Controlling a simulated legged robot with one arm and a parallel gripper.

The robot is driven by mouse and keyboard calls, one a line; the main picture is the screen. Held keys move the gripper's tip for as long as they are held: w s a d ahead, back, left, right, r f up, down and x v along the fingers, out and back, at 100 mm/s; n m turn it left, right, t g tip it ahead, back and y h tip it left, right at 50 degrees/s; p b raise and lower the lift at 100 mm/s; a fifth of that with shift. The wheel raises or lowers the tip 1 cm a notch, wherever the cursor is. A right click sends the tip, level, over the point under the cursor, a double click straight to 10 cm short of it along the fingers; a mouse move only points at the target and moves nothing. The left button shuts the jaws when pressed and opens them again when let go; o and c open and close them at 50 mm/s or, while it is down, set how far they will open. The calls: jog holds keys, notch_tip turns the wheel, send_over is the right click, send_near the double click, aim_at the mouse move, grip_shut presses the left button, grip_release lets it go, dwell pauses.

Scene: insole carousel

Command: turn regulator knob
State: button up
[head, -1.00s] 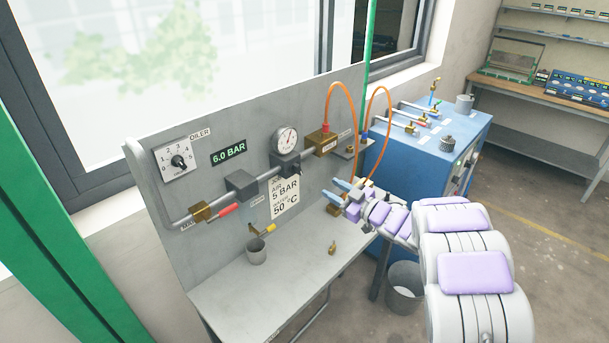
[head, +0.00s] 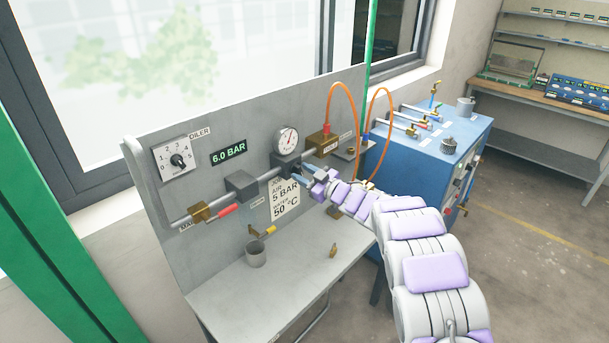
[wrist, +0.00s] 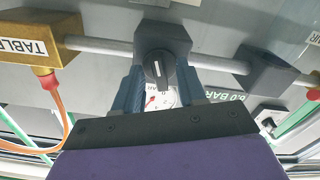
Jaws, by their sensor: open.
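The regulator knob (wrist: 157,68) is black with a white mark and sits on a dark regulator block (wrist: 163,36) in the wrist view. My gripper (wrist: 160,78) is open, one blue finger on each side of the knob. I cannot tell whether the fingers touch it. In the head view my gripper (head: 303,173) is at the regulator, below the round pressure gauge (head: 286,140), and largely hides the knob. The gauge (wrist: 161,99) shows partly between the fingers in the wrist view. The display (head: 229,153) reads 6.0 BAR. The sign (head: 284,203) says AIR 5 BAR, 50 °C.
A pipe runs along the grey panel past a red-handled valve (head: 207,210). A dial labelled OILER (head: 176,158) is at left. Orange hoses (head: 354,105) arch near a brass block (head: 323,143). A grey cup (head: 256,253) and small brass fitting (head: 333,250) stand on the bench.

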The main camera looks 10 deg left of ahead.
grip_shut()
dwell(0.3)
jog(key=shift+n, duration=0.4)
jog(key=n+b, duration=0.2)
jog(key=n, duration=0.1)
jog(key=shift+f+n, duration=0.15)
jog(key=shift+n, duration=0.15)
jog(key=shift+n+b, duration=1.15)
jog(key=shift+n, duration=0.45)
grip_release()
